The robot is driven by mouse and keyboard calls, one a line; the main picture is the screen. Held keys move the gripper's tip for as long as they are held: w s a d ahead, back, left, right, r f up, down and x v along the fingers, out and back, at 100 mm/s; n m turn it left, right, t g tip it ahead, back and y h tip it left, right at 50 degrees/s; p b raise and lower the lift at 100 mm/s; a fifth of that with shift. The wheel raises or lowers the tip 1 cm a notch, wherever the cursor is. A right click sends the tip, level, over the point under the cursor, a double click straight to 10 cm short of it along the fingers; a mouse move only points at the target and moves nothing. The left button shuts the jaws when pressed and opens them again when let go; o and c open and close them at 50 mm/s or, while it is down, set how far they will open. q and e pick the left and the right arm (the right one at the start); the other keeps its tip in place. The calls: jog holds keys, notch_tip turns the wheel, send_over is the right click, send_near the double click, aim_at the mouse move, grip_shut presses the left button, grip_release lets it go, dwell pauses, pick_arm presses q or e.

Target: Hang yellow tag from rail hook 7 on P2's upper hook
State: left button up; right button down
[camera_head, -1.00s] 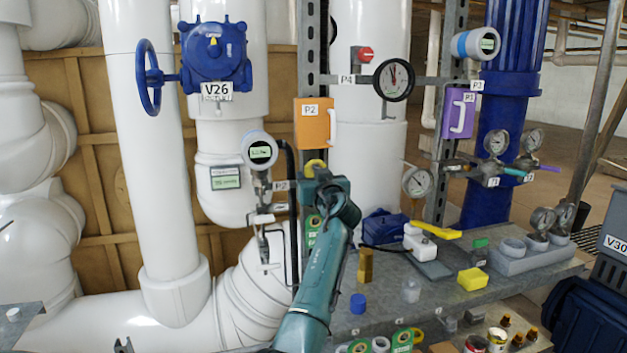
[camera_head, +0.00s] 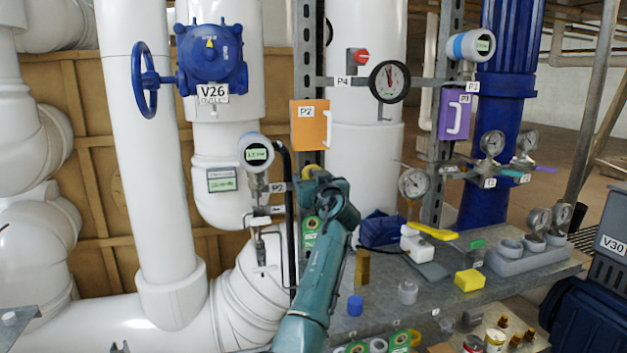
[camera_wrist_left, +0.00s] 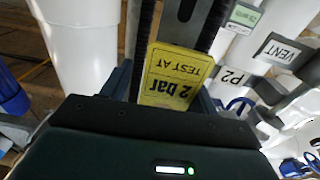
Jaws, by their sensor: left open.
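The yellow tag (camera_wrist_left: 170,78), printed "2 bar TEST AT", shows upside down in the left wrist view. It lies between the two dark fingers of my left gripper (camera_wrist_left: 180,22), which are apart. In the head view a yellow edge (camera_head: 311,169) shows just above my left gripper (camera_head: 318,183), beside the P2 pipe fittings. My right gripper is out of view.
Close by stand the P2 transmitter (camera_head: 256,152), a black hose (camera_head: 288,220) and an orange P2 box (camera_head: 310,125). The grey bench (camera_head: 400,308) at right holds a yellow block (camera_head: 469,280) and small parts.

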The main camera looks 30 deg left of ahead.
pick_arm(q)
jog(key=shift+s+a+f+g, duration=0.1)
jog(key=shift+a+f+g, duration=0.05)
jog(key=shift+f, duration=0.25)
jog(key=shift+s+a+f+g, duration=0.1)
jog(key=shift+a+f+g, duration=0.05)
jog(key=shift+f, duration=0.25)
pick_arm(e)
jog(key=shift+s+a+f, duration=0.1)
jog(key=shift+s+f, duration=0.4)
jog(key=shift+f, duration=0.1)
pick_arm(q)
jog(key=r+b+v, duration=0.1)
jog(key=v, duration=1.2)
jog(key=shift+d+b, duration=0.25)
jog(key=shift+b, duration=0.1)
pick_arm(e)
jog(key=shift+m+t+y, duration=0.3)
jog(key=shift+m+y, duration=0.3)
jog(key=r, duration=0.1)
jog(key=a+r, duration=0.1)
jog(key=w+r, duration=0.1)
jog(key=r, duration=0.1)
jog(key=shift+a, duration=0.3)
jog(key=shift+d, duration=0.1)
